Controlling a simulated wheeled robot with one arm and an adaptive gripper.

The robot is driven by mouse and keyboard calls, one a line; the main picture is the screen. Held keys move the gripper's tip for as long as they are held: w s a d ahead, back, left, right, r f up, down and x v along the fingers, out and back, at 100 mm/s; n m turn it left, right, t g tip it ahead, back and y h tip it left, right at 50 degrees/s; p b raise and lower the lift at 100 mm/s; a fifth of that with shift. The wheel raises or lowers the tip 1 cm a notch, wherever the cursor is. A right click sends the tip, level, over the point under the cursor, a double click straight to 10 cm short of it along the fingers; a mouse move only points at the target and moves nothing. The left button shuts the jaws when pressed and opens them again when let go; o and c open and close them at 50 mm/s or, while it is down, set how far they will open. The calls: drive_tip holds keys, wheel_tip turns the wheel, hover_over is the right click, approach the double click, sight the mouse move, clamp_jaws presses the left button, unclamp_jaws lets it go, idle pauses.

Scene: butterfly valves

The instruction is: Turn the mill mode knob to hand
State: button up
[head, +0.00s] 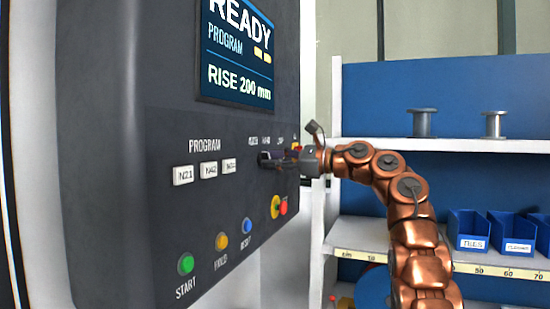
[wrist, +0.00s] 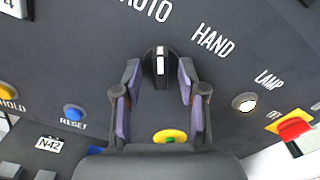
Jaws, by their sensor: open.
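The mill mode knob (wrist: 160,66) is black with a white pointer line and sits on the dark panel in the wrist view. Its line points up in the picture, towards the right end of the AUTO label (wrist: 146,10). The HAND label (wrist: 213,40) is up and to the right of the knob. My gripper (wrist: 159,74) is open, with one purple-padded finger on each side of the knob and a gap showing on both sides. In the head view my gripper (head: 278,159) is at the panel and mostly hides the knob.
The control panel (head: 125,200) carries program buttons (head: 208,171), a green start button (head: 186,264), a yellow hold button (head: 221,241) and a blue reset button (head: 247,226). A red switch (wrist: 295,127) is right of the gripper. Shelves (head: 440,144) with blue bins stand at right.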

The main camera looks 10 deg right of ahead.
drive_tip(key=shift+c, duration=0.2)
clamp_jaws()
drive_tip(key=shift+m, duration=0.3)
drive_tip(key=m+p, duration=0.1)
drive_tip(key=m, duration=0.4)
drive_tip(key=shift+w+r+m, duration=0.1)
drive_tip(key=shift+m, duration=0.2)
drive_tip(key=m+p, duration=0.2)
drive_tip(key=m, duration=0.2)
drive_tip(key=shift+m, duration=0.3)
drive_tip(key=shift+d+m+p, duration=0.1)
drive_tip(key=shift+m+p, duration=0.25)
drive_tip(key=shift+m, duration=0.15)
